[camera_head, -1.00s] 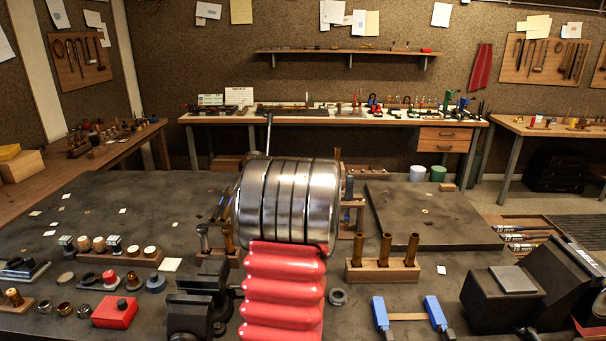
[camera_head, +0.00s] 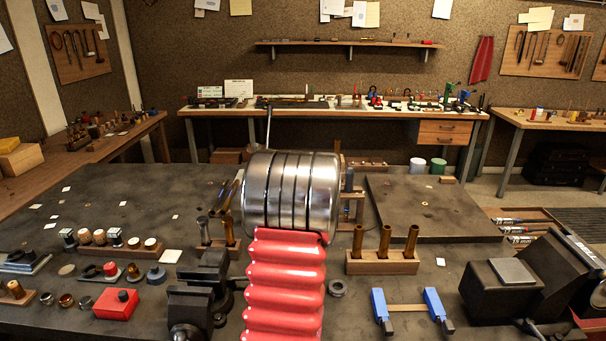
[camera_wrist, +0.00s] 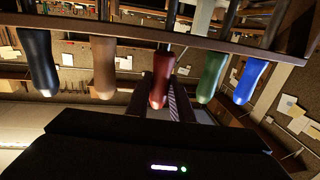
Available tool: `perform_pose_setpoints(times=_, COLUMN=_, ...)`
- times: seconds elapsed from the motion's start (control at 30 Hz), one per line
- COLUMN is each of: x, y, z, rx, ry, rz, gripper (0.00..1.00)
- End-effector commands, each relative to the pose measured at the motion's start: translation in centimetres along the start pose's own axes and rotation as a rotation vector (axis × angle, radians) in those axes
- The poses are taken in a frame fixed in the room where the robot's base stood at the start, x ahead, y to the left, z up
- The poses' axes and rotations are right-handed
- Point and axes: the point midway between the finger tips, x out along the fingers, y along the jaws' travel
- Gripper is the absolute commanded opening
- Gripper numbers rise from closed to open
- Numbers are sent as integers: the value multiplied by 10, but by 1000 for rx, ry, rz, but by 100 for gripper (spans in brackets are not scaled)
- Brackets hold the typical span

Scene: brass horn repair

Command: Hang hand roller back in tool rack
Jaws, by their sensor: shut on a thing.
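The tool rack (camera_head: 345,212) stands on the bench, mostly hidden behind my chrome-and-red arm in the head view. In the wrist view, the rack's wooden bar (camera_wrist: 100,28) crosses the top. A black handle (camera_wrist: 40,65), a brown handle (camera_wrist: 103,68), a green handle (camera_wrist: 212,76) and a blue handle (camera_wrist: 249,82) hang down from it. The hand roller, seemingly the tool with the red handle (camera_wrist: 160,82), is in the middle of this row. My gripper (camera_wrist: 166,100) appears shut on that handle, below the bar. The roller's head is hidden, so I cannot tell whether it sits in the slot.
A wooden block with brass tubes (camera_head: 384,262) stands right of the rack, with a blue-ended clamp (camera_head: 408,310) in front. A dark vise (camera_head: 192,305) and a tube holder (camera_head: 216,250) are at left. A flat dark board (camera_head: 430,205) lies at right.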

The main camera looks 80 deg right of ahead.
Motion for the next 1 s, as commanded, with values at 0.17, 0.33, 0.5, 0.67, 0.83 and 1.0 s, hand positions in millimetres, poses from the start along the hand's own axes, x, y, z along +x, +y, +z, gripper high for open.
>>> perform_pose_setpoints(times=0.17, x=0, y=0, z=4, rx=0, ry=1, rz=0, gripper=0)
perform_pose_setpoints(times=0.33, x=0, y=0, z=9, rx=-1, ry=1, rz=0, gripper=0)
perform_pose_setpoints(times=0.5, x=0, y=0, z=11, rx=-1, ry=2, rz=0, gripper=25)
perform_pose_setpoints(times=0.67, x=0, y=0, z=12, rx=-1, ry=1, rz=0, gripper=36)
perform_pose_setpoints(times=0.83, x=0, y=0, z=12, rx=-1, ry=0, rz=0, gripper=42)
perform_pose_setpoints(times=1.0, x=0, y=0, z=13, rx=0, ry=-2, rz=0, gripper=42)
